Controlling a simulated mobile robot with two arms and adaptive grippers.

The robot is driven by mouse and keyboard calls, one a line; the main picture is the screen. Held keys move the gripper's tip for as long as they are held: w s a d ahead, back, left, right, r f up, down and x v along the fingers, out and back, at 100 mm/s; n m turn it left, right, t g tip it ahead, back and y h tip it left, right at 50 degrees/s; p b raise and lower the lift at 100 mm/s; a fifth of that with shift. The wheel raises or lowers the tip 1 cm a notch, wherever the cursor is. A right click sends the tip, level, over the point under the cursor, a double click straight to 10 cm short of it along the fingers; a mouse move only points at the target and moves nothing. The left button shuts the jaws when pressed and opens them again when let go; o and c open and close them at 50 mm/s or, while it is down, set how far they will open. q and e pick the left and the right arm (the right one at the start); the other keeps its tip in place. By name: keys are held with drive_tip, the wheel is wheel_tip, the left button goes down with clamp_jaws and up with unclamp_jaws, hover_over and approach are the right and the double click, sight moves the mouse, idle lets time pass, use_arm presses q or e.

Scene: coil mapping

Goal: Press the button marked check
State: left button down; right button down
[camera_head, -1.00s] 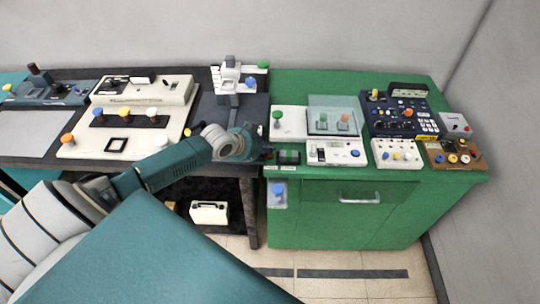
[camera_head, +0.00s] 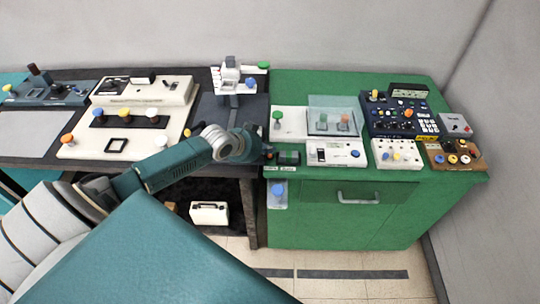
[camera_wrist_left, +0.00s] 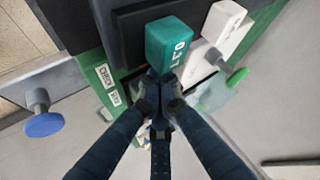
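My left gripper (camera_head: 267,153) is over the front left corner of the green cabinet, beside a small dark green box (camera_head: 288,158). In the left wrist view its fingers (camera_wrist_left: 160,106) come together just below the teal end of that box (camera_wrist_left: 170,45), which bears digits. They look shut, with nothing seen between them. A white label reading CHECK (camera_wrist_left: 104,76) and a second small label (camera_wrist_left: 115,98) are on the green edge. A blue round button (camera_head: 279,188) is on a pale panel on the cabinet front, below the labels; it also shows in the left wrist view (camera_wrist_left: 43,121). My right gripper is not in view.
A green knob (camera_head: 277,115) stands behind the gripper on a white panel (camera_head: 289,127). A white device (camera_head: 325,157) is right of the small box, with a clear cover (camera_head: 333,103) behind. A dark table (camera_head: 222,170) adjoins on the left. The floor in front is free.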

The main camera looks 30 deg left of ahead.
sight(268, 157)
use_arm(q)
drive_tip(key=shift+f, duration=0.1)
drive_tip(key=shift+f, duration=0.3)
drive_tip(key=shift+f+b, duration=0.35)
drive_tip(key=shift+f, duration=0.1)
idle(0.7)
drive_tip(key=shift+r+p, duration=0.85)
wheel_tip(268, 157, up, 5)
drive_tip(key=p, duration=0.5)
